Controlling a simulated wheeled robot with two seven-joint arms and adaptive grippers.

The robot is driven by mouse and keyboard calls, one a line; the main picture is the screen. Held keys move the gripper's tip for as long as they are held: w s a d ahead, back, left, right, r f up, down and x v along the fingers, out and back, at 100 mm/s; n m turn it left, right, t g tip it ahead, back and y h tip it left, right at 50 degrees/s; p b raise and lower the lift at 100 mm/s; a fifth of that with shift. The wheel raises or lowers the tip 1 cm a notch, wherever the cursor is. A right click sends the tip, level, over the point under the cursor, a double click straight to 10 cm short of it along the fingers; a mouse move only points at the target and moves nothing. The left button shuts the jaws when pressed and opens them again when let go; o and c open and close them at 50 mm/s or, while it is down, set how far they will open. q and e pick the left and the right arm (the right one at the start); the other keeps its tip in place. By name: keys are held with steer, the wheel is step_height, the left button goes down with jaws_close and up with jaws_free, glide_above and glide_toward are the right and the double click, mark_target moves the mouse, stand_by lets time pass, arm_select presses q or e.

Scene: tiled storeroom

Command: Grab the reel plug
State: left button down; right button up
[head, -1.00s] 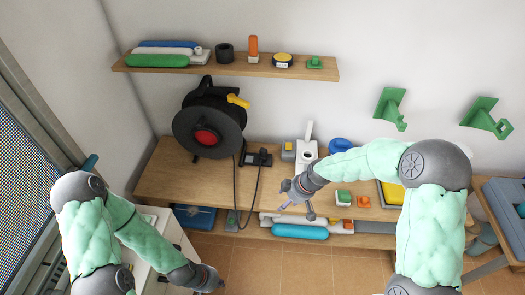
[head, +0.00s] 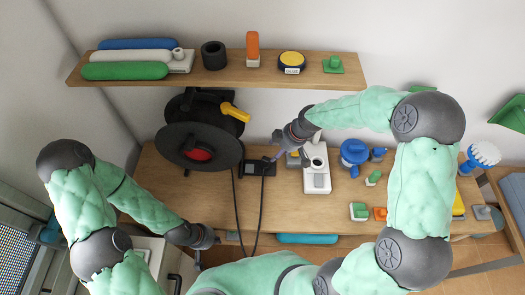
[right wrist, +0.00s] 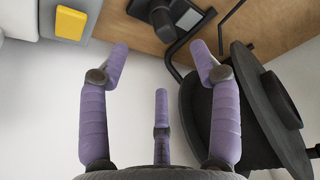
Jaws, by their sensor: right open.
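The black cable reel (head: 202,140), with a red centre and a yellow handle (head: 235,112), stands at the back left of the wooden bench. The black plug block (head: 258,166) lies on the bench to its right, with dark cable running down over the front edge. My right gripper (head: 278,147) is open and empty, just above and beside the block. In the right wrist view the spread fingers (right wrist: 161,75) show the block (right wrist: 185,14) beyond them and the reel (right wrist: 225,110) at the right. My left gripper (head: 205,238) is low at the left; its jaws are unclear.
A grey box with a yellow top (right wrist: 70,22) and a white device (head: 316,178) stand right of the block. Blue parts (head: 354,152) and small green pieces lie further right. A shelf (head: 215,76) with several items runs above the reel.

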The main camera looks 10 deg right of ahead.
mark_target(268, 160)
steer(key=x, duration=0.4)
steer(key=shift+a+f+b, duration=0.1)
steer(key=shift+f+b, duration=0.2)
steer(key=shift+b, duration=0.05)
steer(key=shift+b+x, duration=0.55)
steer(key=shift+x, duration=2.45)
steer(key=shift+r, duration=0.1)
steer(key=shift+w, duration=0.1)
steer(key=c, duration=1.2)
